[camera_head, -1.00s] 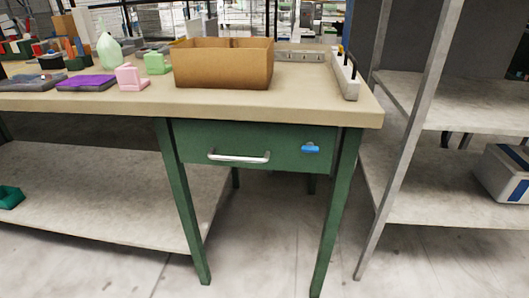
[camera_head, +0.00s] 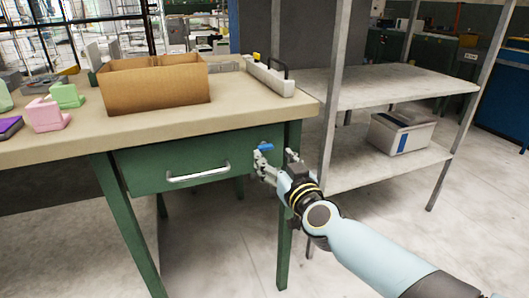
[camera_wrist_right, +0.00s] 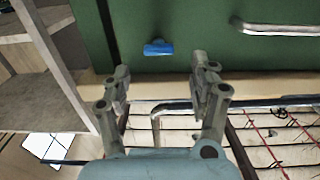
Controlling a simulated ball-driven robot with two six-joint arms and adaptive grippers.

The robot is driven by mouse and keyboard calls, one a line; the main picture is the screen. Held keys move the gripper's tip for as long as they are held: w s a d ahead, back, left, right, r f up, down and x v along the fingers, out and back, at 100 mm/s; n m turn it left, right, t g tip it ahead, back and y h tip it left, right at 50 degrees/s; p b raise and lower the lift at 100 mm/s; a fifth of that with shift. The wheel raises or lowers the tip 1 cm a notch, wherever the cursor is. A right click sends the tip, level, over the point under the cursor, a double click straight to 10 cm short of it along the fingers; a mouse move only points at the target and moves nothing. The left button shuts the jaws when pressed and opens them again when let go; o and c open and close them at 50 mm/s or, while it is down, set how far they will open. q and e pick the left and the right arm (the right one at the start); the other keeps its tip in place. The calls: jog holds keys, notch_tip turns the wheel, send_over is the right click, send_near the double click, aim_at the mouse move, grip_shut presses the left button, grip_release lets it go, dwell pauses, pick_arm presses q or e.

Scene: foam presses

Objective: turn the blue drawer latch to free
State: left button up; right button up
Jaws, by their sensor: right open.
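The blue drawer latch (camera_head: 265,147) is on the right part of the green drawer front (camera_head: 150,167), with its handle lying about level. It also shows in the right wrist view (camera_wrist_right: 158,48), just beyond the fingertips and in line with the gap between them. My right gripper (camera_head: 277,158) is open and empty in front of the drawer front, close to the latch. In the wrist view a gap shows between the fingers (camera_wrist_right: 163,76) and the latch; they do not appear to touch it. My left gripper is not in view.
A silver drawer handle (camera_head: 198,174) is left of the latch. The tabletop's edge (camera_head: 200,128) overhangs above the drawer. A cardboard box (camera_head: 155,90) stands on the table. A grey shelf unit (camera_head: 400,88) with a bin (camera_head: 400,133) stands close on the right.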

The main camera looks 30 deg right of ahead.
aim_at(267, 148)
jog(key=x, duration=0.5)
jog(key=shift+b, duration=0.4)
jog(key=shift+c, duration=0.3)
jog(key=c, duration=1.1)
